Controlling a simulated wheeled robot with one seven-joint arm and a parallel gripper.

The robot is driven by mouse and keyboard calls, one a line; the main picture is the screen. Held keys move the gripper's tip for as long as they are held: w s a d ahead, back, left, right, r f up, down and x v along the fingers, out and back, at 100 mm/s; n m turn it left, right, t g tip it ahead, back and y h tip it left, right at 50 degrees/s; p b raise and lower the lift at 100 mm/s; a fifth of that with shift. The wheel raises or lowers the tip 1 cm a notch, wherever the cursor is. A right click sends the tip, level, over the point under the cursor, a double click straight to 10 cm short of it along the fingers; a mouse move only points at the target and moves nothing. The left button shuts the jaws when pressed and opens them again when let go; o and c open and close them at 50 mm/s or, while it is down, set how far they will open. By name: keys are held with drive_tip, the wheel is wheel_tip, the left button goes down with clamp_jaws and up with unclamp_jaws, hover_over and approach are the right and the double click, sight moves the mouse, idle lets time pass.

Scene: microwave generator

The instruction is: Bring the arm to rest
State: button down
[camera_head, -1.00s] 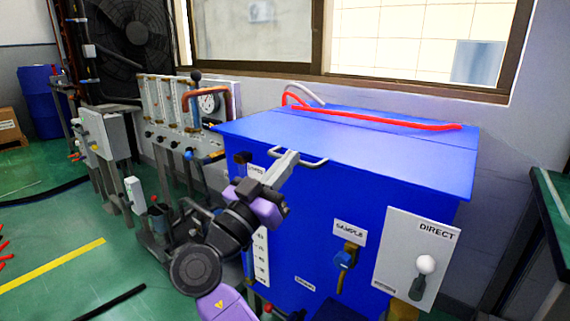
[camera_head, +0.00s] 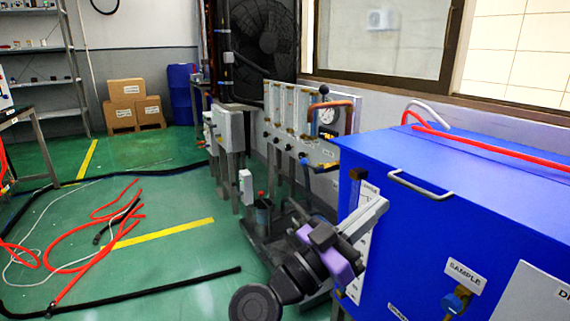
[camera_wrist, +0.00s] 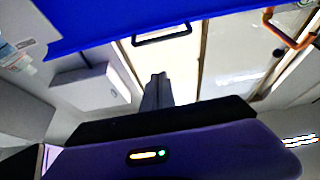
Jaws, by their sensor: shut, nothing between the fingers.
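My gripper (camera_head: 377,207) is at the end of my purple and dark grey arm, in the lower middle of the head view. Its fingers are together and hold nothing. It is raised and points up and to the right, in front of the left end of the blue cabinet (camera_head: 410,235). In the wrist view my gripper's fingers (camera_wrist: 155,78) point up the picture, below the cabinet's handle (camera_wrist: 162,36). I cannot tell whether the gripper touches the cabinet.
A gauge panel (camera_head: 290,125) stands along the wall left of the cabinet. Red hoses (camera_head: 75,262) and black cables (camera_head: 165,292) lie on the green floor at left. Cardboard boxes (camera_head: 133,105) and a blue barrel (camera_head: 181,95) stand at the back.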

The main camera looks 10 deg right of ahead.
drive_tip(key=w+a+f+n+t+y, duration=0.6)
drive_tip(key=w+f+n+t+y, duration=0.15)
drive_tip(key=n+t+y, duration=0.45)
drive_tip(key=s+a+f+n+g+y, duration=0.1)
drive_tip(key=s+a+f+n+y, duration=0.15)
drive_tip(key=s+f+y, duration=0.35)
drive_tip(key=s+a+f+n+g+y, duration=0.1)
drive_tip(key=s+a+f+n+y, duration=0.2)
drive_tip(key=f, duration=0.5)
drive_tip(key=s+d+f+m+g, duration=0.1)
drive_tip(key=s+d, duration=0.2)
drive_tip(key=s, duration=1)
drive_tip(key=s+d+f+m+g, duration=0.1)
drive_tip(key=s+d, duration=0.2)
drive_tip(key=s, duration=0.9)
drive_tip(key=s+d+f+m+g, duration=0.1)
drive_tip(key=s+d+m, duration=0.15)
drive_tip(key=s, duration=1.05)
wheel_tip(320, 180, up, 31)
drive_tip(key=n+p, duration=0.1)
drive_tip(key=p, duration=3)
drive_tip(key=shift+d+f+y, duration=0.15)
drive_tip(key=shift+d+y, duration=0.1)
drive_tip(key=shift+y, duration=0.05)
drive_tip(key=shift+w, duration=0.1)
